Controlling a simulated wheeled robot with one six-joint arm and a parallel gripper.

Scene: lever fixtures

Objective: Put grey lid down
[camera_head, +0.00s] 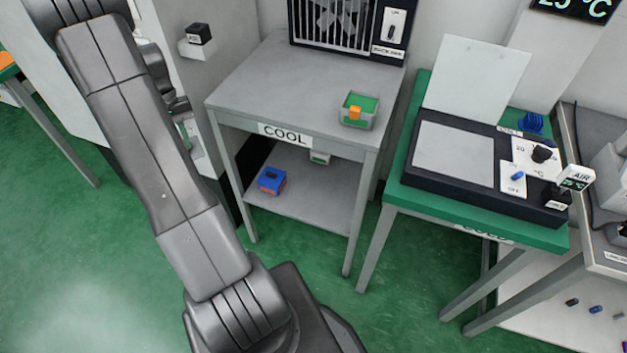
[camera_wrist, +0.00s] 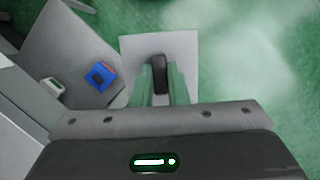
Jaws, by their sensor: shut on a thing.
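In the wrist view, my gripper (camera_wrist: 161,78) is shut on the black handle of the grey lid (camera_wrist: 186,48). The lid is a flat, light grey square plate, held over the green floor and apart from any surface that I can make out. Part of the lid is hidden behind the fingers and handle.
A grey table (camera_head: 300,85) marked COOL holds a grey-green box (camera_head: 359,110). Its lower shelf holds a blue box (camera_head: 271,181), also in the wrist view (camera_wrist: 100,76). A green table (camera_head: 500,230) carries a dark device with a raised pale plate (camera_head: 478,75).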

